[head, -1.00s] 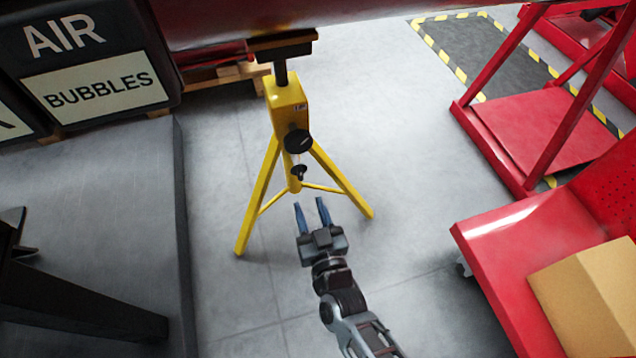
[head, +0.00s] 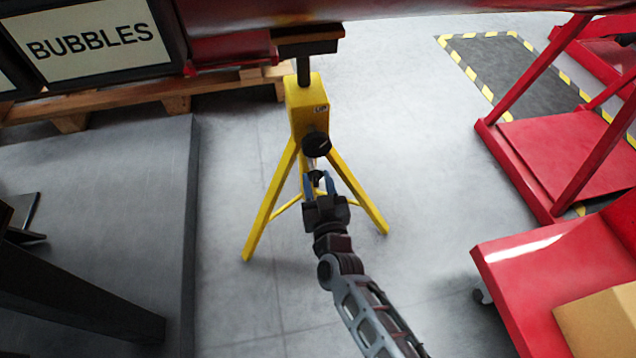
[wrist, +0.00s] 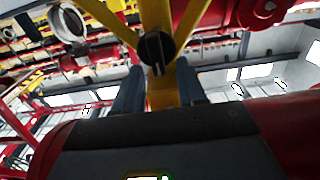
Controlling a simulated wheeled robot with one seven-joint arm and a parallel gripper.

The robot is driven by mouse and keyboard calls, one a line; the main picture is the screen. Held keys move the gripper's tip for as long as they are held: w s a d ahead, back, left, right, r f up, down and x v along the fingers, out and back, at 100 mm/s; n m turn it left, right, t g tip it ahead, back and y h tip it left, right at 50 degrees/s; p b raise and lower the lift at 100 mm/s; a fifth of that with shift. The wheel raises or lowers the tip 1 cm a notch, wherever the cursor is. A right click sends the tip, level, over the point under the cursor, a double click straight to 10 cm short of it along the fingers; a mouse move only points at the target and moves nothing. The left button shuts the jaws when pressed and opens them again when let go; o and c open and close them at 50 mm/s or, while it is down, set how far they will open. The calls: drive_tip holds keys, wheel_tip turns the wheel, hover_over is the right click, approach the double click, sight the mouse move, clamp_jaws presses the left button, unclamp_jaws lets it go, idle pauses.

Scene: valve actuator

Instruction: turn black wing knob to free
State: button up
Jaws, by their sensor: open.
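The bar runs about upright in that picture. I see no clear contact between fingers and knob.
A red pipe (head: 420,16) passes over the stand's top. A grey platform (head: 110,190) lies at left, with a wooden pallet (head: 130,97) behind it. A red cart with a cardboard box (head: 600,322) stands at right. The floor around the stand is clear.

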clamp_jaws()
idle(0.3)
drive_tip(key=shift+a+n+p, duration=0.1)
drive_tip(key=shift+n+p, duration=0.2)
drive_tip(key=shift+p, duration=0.05)
drive_tip(key=shift+s+a+r+n+p, duration=0.1)
drive_tip(key=shift+a+n+p, duration=0.1)
drive_tip(key=shift+n+p, duration=0.65)
drive_tip(key=n, duration=0.2)
drive_tip(key=n+p, duration=0.1)
drive_tip(key=shift+a+n, duration=0.25)
drive_tip(key=shift+n, duration=0.1)
drive_tip(key=shift+s+a+f+n+p, duration=0.1)
drive_tip(key=shift+f+n+p, duration=0.1)
drive_tip(key=shift+n, duration=0.95)
drive_tip(key=shift+a+f+n+p, duration=0.1)
drive_tip(key=shift+f+n+p, duration=0.15)
drive_tip(key=shift+n, duration=0.85)
drive_tip(key=shift+s+a+f+n+p, duration=0.1)
drive_tip(key=shift+f+n+p, duration=0.1)
drive_tip(key=shift+n, duration=0.95)
